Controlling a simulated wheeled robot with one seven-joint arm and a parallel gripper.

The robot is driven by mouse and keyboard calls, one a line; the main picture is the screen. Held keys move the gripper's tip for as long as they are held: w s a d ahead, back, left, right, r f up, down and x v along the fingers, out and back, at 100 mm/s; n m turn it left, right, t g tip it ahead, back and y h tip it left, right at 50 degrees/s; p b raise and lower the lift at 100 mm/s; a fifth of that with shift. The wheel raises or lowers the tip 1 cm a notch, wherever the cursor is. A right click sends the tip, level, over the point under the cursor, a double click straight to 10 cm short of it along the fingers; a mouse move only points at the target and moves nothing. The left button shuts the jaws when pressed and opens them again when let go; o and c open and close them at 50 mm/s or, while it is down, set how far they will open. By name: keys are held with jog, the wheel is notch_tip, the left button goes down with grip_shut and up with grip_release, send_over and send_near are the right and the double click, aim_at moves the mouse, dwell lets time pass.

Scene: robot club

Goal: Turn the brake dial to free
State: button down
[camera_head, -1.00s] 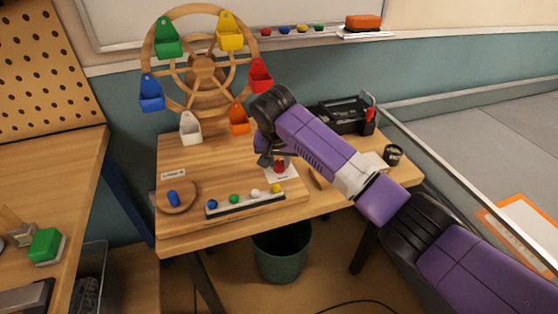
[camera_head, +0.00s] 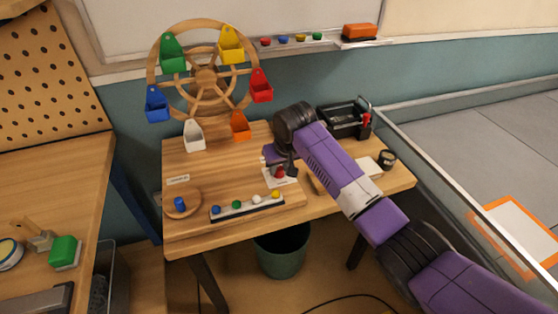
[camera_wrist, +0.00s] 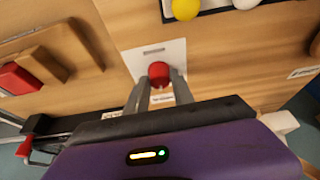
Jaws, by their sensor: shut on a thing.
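The brake dial is a round red knob (camera_head: 280,172) on a white plate (camera_head: 291,183) at the right part of the wooden board. In the wrist view the red knob (camera_wrist: 158,71) sits between the two grey fingers, with the white plate (camera_wrist: 139,60) around it. My gripper (camera_head: 271,160) reaches down to the dial and partly hides it; in the wrist view my gripper (camera_wrist: 160,77) is shut on the knob. The plate's markings are too small or covered to read. The wooden wheel (camera_head: 204,78) with coloured buckets stands behind on the board.
A strip (camera_head: 247,205) with several coloured balls lies just in front of the dial. A round wooden dish (camera_head: 190,209) holds a blue peg at left. A black tool caddy (camera_head: 340,121) and a dark cup (camera_head: 387,159) stand at right. A bin (camera_head: 282,252) is below.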

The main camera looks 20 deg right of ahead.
jog(key=n+y, duration=0.1)
jog(key=n, duration=0.2)
jog(key=shift+d+n+p, duration=0.1)
jog(key=shift+n+p, duration=0.25)
jog(key=shift+n, duration=0.05)
jog(key=n+y, duration=0.1)
jog(key=n, duration=0.1)
jog(key=n+g+b, duration=0.1)
jog(key=n, duration=0.1)
jog(key=shift+w+d+n+y, duration=0.1)
jog(key=shift+n+y, duration=0.3)
jog(key=c, duration=1.1)
grip_release()
jog(key=v, duration=0.7)
jog(key=shift+d+r, duration=0.15)
jog(key=shift+r, duration=0.2)
